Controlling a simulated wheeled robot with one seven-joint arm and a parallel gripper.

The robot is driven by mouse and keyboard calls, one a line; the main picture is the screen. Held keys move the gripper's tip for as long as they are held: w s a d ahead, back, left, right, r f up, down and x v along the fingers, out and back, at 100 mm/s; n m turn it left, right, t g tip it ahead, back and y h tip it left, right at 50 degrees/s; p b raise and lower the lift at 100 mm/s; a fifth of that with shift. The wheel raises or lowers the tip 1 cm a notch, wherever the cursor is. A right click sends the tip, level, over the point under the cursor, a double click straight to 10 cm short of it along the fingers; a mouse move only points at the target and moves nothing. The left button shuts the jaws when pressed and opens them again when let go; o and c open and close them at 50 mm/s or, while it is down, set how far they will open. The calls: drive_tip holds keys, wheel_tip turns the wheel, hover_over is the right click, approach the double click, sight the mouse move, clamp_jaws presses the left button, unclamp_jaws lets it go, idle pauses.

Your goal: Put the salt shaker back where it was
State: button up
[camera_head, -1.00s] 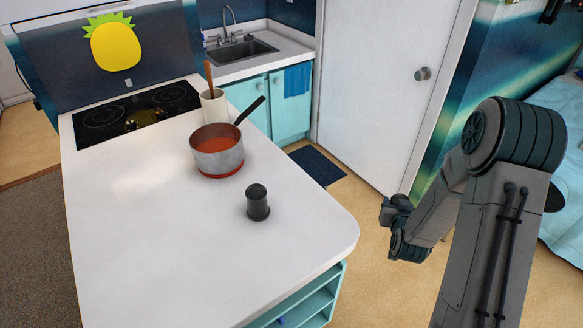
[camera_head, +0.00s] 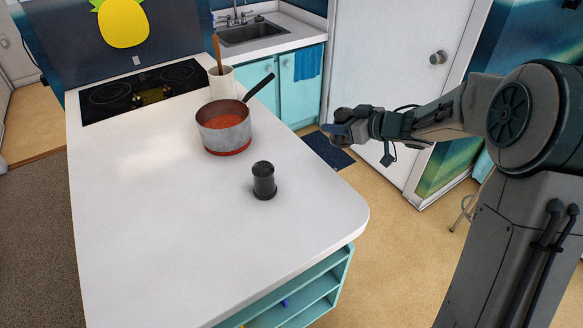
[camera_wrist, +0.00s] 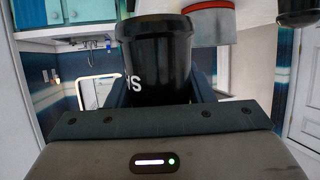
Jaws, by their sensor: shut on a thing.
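My gripper (camera_head: 340,130) is right of the counter, in front of the white door, apart from the counter in the head view. The wrist view, which appears upside down, shows my gripper (camera_wrist: 160,92) shut on a black shaker (camera_wrist: 157,50) with white letters, partly hidden. I take it for the salt shaker; the full word is not readable. A second dark shaker (camera_head: 264,181) stands upright on the white counter (camera_head: 180,240); a dark thing at the wrist view's top right edge (camera_wrist: 300,10) appears to be it.
A pot (camera_head: 224,128) of red food stands behind the standing shaker, its handle pointing back right. A utensil crock (camera_head: 222,82), a cooktop (camera_head: 140,92) and a sink (camera_head: 253,34) lie farther back. The counter's front and left are clear.

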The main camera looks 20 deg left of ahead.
drive_tip(key=shift+s+a+r+n+g+y+b, duration=0.3)
drive_tip(key=shift+s+a+r+n+g+y, duration=0.1)
drive_tip(key=shift+s+a+r+n+g, duration=0.4)
drive_tip(key=a+f, duration=0.2)
drive_tip(key=a, duration=0.1)
drive_tip(key=s+a+f, duration=0.1)
drive_tip(key=a+f, duration=0.1)
drive_tip(key=a, duration=0.2)
drive_tip(key=a+f+b, duration=0.1)
drive_tip(key=a+f, duration=0.2)
drive_tip(key=a, duration=0.1)
drive_tip(key=shift+s, duration=0.2)
drive_tip(key=shift+a+f+b, duration=0.1)
drive_tip(key=shift+f+b, duration=0.2)
drive_tip(key=shift+f, duration=1.7)
drive_tip(key=shift+f, duration=0.2)
drive_tip(key=o, duration=1.1)
drive_tip(key=shift+c, duration=0.2)
drive_tip(key=shift+r, duration=0.1)
